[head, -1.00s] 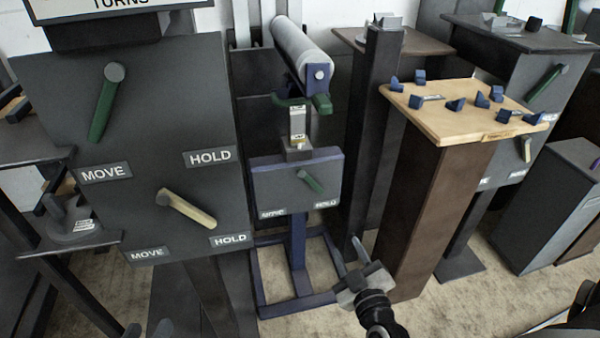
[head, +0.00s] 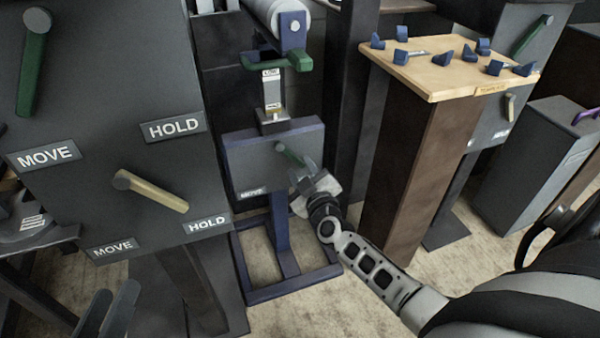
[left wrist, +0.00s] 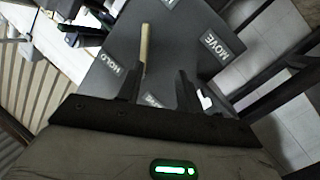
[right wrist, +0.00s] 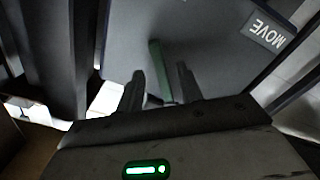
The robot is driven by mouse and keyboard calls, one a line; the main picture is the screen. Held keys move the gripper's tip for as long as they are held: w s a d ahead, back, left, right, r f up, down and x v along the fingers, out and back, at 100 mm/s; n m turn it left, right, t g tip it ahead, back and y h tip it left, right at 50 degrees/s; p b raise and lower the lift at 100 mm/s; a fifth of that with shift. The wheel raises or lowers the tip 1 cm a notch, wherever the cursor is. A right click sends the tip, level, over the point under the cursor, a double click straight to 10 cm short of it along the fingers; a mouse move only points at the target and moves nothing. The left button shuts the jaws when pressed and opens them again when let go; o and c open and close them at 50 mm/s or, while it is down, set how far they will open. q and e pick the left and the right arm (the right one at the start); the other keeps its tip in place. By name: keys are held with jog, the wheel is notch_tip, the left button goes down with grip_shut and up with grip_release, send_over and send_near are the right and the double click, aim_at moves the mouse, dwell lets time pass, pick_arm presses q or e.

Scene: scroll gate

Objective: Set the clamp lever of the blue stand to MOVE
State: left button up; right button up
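The blue stand (head: 282,240) carries a grey panel with a green clamp lever (head: 292,154). The lever slants down-right from its pivot, away from the MOVE label (head: 252,193) at the panel's lower left. The panel's lower right is hidden behind my right gripper (head: 302,178). In the right wrist view, the green lever (right wrist: 158,68) runs down between the two spread fingers of my right gripper (right wrist: 160,84). I cannot tell whether they touch it. My left gripper (head: 108,308) is low at the left, open and empty; its spread fingers (left wrist: 160,88) show in the left wrist view.
A large dark panel (head: 90,130) at the left has a green lever (head: 33,70) and a cream lever (head: 155,192), with MOVE and HOLD labels. A wooden-topped pedestal (head: 405,170) with several blue blocks stands right of the blue stand. A roller (head: 265,12) sits above the stand.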

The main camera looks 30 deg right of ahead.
jog(key=shift+w+d+f, duration=0.1)
jog(key=shift+w+d, duration=0.05)
jog(key=shift+w, duration=0.35)
pick_arm(q)
jog(key=shift+w+r+t, duration=0.1)
jog(key=shift+r+t, duration=0.2)
jog(key=shift+r, duration=0.15)
pick_arm(e)
jog(key=shift+w, duration=0.3)
grip_shut()
pick_arm(q)
jog(key=shift+d, duration=0.1)
